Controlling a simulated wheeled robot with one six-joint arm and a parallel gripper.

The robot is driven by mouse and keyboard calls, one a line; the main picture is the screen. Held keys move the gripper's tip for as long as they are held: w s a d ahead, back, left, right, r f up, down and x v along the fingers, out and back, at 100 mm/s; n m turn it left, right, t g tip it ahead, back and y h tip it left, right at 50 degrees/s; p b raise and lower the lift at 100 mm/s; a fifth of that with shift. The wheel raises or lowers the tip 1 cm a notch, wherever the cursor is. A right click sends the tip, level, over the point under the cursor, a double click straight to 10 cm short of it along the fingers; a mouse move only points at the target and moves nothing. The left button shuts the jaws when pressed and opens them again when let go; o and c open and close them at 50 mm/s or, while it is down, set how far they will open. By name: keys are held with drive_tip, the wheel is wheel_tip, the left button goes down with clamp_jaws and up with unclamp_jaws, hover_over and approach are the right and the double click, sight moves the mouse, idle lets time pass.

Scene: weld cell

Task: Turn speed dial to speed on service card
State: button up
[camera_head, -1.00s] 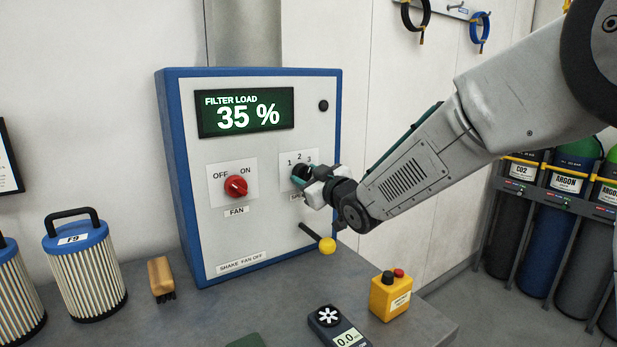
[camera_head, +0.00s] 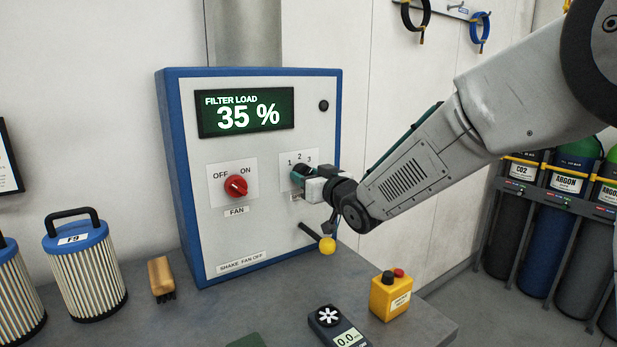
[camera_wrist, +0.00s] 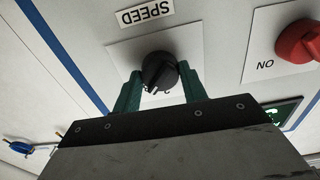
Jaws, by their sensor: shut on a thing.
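The black speed dial (camera_wrist: 159,72) sits on a white plate under the SPEED label (camera_wrist: 146,12) in the wrist view. My gripper (camera_wrist: 160,85) has its green fingers on both sides of the dial, shut on it. In the head view my gripper (camera_head: 301,176) reaches the plate marked 1, 2, 3 (camera_head: 299,158) from the right and hides most of the dial. A light pointer line shows on the dial, but I cannot tell which number it points at. No service card can be made out.
The red fan knob (camera_head: 236,187) is left of the dial. The display (camera_head: 246,112) reads FILTER LOAD 35 %. A yellow-knobbed lever (camera_head: 327,245) sticks out below my wrist. A yellow button box (camera_head: 391,296), a meter (camera_head: 338,328), a brush (camera_head: 161,278) and filters (camera_head: 84,268) stand on the bench.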

drive_tip(key=o, duration=1)
drive_tip(key=shift+v, duration=3.9)
drive_tip(key=shift+w, duration=0.1)
